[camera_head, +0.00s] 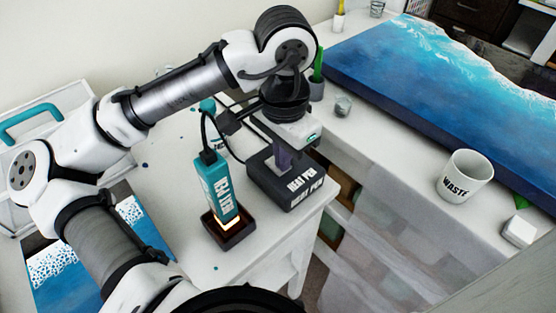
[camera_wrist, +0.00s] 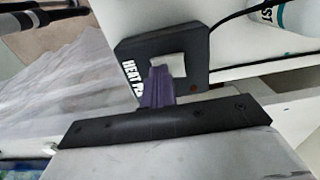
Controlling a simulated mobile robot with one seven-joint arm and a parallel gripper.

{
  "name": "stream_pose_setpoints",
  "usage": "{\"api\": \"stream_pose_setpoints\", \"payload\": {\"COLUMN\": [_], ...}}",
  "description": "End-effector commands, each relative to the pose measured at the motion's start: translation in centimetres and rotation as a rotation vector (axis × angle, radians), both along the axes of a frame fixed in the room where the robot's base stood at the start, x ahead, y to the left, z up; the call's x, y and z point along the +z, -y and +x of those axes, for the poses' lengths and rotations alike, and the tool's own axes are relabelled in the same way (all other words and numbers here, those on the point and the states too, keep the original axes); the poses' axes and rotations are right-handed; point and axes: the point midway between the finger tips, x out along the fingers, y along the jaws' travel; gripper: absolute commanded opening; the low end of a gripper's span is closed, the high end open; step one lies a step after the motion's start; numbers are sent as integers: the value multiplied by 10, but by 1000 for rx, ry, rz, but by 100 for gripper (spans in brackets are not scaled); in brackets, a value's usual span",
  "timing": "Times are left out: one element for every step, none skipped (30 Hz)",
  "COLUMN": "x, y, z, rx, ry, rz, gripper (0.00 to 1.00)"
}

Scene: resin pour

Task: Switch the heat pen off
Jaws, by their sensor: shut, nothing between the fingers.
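The black control box labelled HEAT PEN (camera_head: 305,193) stands on the white table near its corner. It also shows in the wrist view (camera_wrist: 197,50), with a pale switch (camera_wrist: 172,62) on top and a small dark red dot (camera_wrist: 193,87) beside it. The teal heat pen (camera_head: 217,186) stands tip down in a dark holder (camera_head: 238,236), with a warm glow at its lower end. My gripper (camera_head: 284,166) is shut and empty, pointing down over the box. In the wrist view its fingertips (camera_wrist: 158,72) overlap the switch's edge; I cannot tell whether they touch it.
A black cable runs to the pen's top. A white WASTE cup (camera_head: 465,178) and a blue resin panel (camera_head: 420,75) lie to the right. A small clear cup (camera_head: 343,105) stands behind the box. A bottle (camera_wrist: 298,17) shows in the wrist view's upper right.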

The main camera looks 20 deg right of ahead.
Motion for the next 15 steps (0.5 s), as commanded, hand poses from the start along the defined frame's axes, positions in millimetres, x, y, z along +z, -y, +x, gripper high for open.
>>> {"api": "stream_pose_setpoints", "payload": {"x": [0,0,1,3,4,7,9,12,15,18,20,23,26,28,31], "y": [0,0,0,0,0,0,0,0,0,0,0,0,0,0,0], "z": [0,0,0,0,0,0,0,0,0,0,0,0,0,0,0], "rx": [0,0,0,0,0,0,0,0,0,0,0,0,0,0,0], "ry": [0,0,0,0,-1,-1,-1,-1,-1,-1,-1,-1,-1,-1,-1], "rz": [1,1,1,1,1,1,1,1,1,1,1,1,1,1,1], "gripper": [0,0,0,0,0,0,0,0,0,0,0,0,0,0,0]}}
